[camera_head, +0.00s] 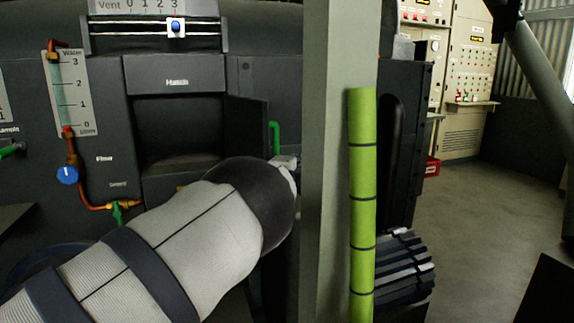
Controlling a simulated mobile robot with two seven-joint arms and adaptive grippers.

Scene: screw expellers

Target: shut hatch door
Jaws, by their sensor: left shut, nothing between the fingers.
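The hatch (178,125) is a dark square opening in the grey machine front, below a label plate that seems to read "Hatch". The hatch door (247,124) is a dark panel at the right side of the opening and stands open. A green handle (277,137) shows at the door's right edge. My left arm reaches in from the lower left. My left gripper (289,163) is shut and empty, just below the green handle; I cannot tell whether it touches it. Its fingers are partly hidden by my wrist and the pillar. My right gripper is not in view.
A grey pillar (327,190) with a green tube (361,200) stands right of the gripper. A vent slider (176,27) is above the hatch. A water gauge (74,92) and blue valve knob (67,175) are at left. Open floor (470,210) lies at right.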

